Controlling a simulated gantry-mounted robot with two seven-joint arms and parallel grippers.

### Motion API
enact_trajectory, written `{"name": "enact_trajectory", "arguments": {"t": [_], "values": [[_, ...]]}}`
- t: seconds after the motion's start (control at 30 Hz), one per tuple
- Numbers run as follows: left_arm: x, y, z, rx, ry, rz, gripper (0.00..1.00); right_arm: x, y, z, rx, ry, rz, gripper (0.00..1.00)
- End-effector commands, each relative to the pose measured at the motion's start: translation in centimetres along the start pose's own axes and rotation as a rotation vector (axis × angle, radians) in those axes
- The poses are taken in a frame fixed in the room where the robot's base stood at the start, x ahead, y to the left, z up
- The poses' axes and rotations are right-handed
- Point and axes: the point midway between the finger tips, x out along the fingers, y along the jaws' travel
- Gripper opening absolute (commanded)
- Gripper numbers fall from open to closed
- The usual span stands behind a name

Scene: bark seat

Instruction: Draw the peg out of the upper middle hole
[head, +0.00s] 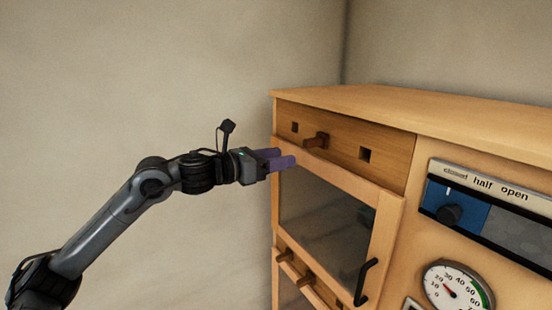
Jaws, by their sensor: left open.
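A brown wooden peg (317,141) sticks out of the middle hole of the upper wooden strip (392,145) on the cabinet front. A square empty hole (364,155) lies to its right and a smaller dark one (294,127) to its left. My left gripper (284,160) is open, its purple fingers pointing right. In the picture it is left of and a little below the peg, apart from it, with nothing between its fingers. My right gripper is not in view.
Below the strip is a dark glass door (322,226) with a black handle (366,281). A lower strip holds more pegs (285,255). On the right are a panel reading "half open" with a knob (449,215) and a round gauge (457,287). Free room lies left of the cabinet.

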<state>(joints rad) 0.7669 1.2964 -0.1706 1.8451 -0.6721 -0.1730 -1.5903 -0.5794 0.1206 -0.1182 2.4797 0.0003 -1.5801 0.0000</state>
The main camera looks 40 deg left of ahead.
Motion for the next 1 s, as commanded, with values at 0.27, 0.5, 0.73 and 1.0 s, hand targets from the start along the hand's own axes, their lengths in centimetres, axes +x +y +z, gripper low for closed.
{"name": "enact_trajectory", "arguments": {"t": [0.27,0.5,0.73,1.0], "values": [[0.1,0.0,2.1,0.008,-0.037,0.002,0.55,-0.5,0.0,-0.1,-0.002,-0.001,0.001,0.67],[2.3,-0.1,2.4,0.006,-0.037,0.001,0.55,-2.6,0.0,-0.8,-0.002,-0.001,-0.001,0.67],[5.0,-0.1,2.5,0.005,-0.037,0.001,0.55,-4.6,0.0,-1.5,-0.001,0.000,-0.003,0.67],[8.0,-0.1,2.5,0.006,-0.036,0.001,0.55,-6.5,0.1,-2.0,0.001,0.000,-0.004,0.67]]}}
